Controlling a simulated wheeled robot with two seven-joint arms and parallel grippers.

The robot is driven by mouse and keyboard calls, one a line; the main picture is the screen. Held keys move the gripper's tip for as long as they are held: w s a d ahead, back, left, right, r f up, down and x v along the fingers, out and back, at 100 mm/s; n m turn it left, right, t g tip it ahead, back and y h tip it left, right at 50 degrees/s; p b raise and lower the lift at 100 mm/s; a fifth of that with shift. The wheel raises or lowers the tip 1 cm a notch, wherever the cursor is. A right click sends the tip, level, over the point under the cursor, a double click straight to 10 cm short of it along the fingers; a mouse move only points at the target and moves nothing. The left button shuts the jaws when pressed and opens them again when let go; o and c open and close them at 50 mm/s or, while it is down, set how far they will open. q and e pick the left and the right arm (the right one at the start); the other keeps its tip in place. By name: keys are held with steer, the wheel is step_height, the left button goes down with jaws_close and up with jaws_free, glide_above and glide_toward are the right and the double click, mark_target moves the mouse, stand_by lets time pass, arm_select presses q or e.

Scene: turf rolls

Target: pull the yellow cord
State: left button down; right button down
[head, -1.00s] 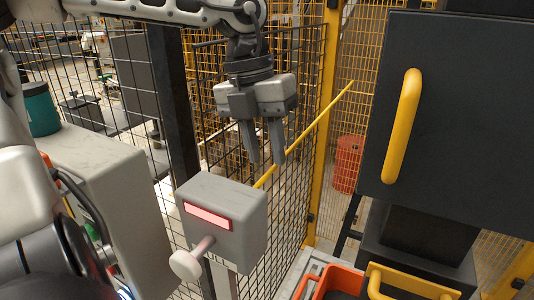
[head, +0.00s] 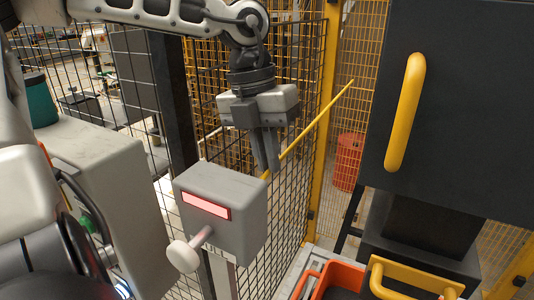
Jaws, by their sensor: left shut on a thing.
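The yellow cord (head: 320,118) runs slanting from the upper right, near the yellow fence post, down to behind the grey box. My left gripper (head: 267,168) hangs from above with its fingers pointing down, just above the grey box's back edge. Its fingers are shut on the yellow cord near the cord's lower end. The grey box (head: 232,205) has a lit pink-red panel (head: 206,206) and a pale round knob (head: 184,256) on its front. The cord's lower end is hidden behind the box and fingers. My right gripper is not in view.
Black mesh fence (head: 285,190) stands right behind the grey box. A dark cabinet with a yellow handle (head: 405,112) fills the right. An orange crate (head: 312,276) is at the bottom. A red drum (head: 347,162) stands behind the fence.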

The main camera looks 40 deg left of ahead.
arm_select(q)
steer(key=shift+f, duration=0.6)
steer(key=c, duration=1.5)
jaws_free()
steer(key=a+r, duration=0.1)
steer(key=r, duration=0.4)
steer(key=a+r, duration=0.1)
steer(key=r, duration=0.4)
steer(key=s+a+r, duration=0.1)
steer(key=r, duration=0.4)
steer(key=shift+r, duration=0.3)
